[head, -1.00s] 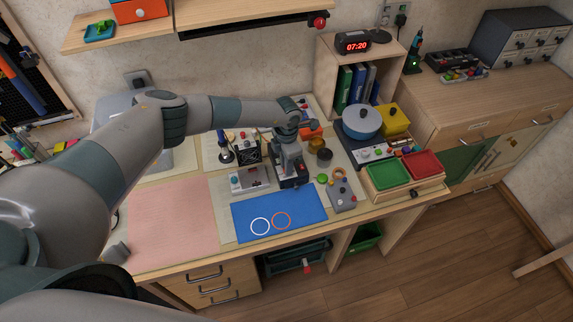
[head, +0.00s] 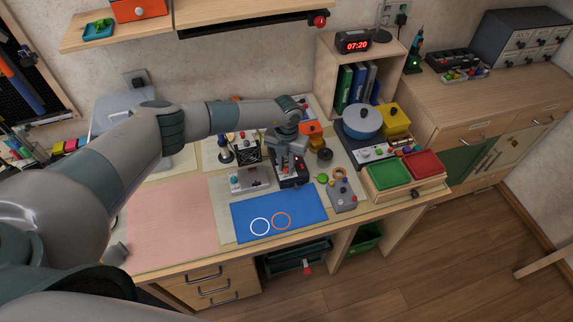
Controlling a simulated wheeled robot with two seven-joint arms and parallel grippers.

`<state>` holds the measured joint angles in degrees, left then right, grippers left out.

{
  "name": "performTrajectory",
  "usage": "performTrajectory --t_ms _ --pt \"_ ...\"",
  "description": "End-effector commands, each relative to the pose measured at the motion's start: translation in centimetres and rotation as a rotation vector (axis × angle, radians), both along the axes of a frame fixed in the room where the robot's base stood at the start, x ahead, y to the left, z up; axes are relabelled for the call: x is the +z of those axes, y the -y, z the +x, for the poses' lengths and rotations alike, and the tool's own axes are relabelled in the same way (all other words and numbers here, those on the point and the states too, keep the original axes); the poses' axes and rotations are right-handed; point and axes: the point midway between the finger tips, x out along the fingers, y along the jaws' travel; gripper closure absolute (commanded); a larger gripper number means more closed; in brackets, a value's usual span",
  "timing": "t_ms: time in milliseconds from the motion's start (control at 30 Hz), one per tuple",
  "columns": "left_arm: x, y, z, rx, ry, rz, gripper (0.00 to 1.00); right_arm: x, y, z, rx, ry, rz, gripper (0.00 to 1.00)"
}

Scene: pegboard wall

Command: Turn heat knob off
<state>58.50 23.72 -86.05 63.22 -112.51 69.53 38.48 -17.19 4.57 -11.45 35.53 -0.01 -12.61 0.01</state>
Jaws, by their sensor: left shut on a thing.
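A small dark control box (head: 291,180) stands on the workbench just behind the blue mat. My left gripper (head: 289,163) reaches down onto the top of this box from behind and is shut there. The part between its fingers is small and hidden by the gripper; it appears to be the heat knob on the box. I cannot read the knob's setting. A small red part shows on the box's right side. My right gripper is not in view.
A light box with a red button (head: 249,181) stands left of the dark box. A grey control box (head: 341,195) is to its right. A blue pot (head: 362,121) sits behind right, near green (head: 388,174) and red trays (head: 423,165).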

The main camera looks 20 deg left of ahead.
Motion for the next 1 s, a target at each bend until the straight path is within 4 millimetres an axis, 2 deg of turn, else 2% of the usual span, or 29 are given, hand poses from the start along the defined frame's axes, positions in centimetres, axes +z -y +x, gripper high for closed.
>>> performTrajectory --t_ms 700,1000 --pt "0.2 0.0 0.1 0.672 0.003 -0.002 1.00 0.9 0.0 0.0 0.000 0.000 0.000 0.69" --pt "0.2 0.0 0.1 0.870 0.003 0.000 1.00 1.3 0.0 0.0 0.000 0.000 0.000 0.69"
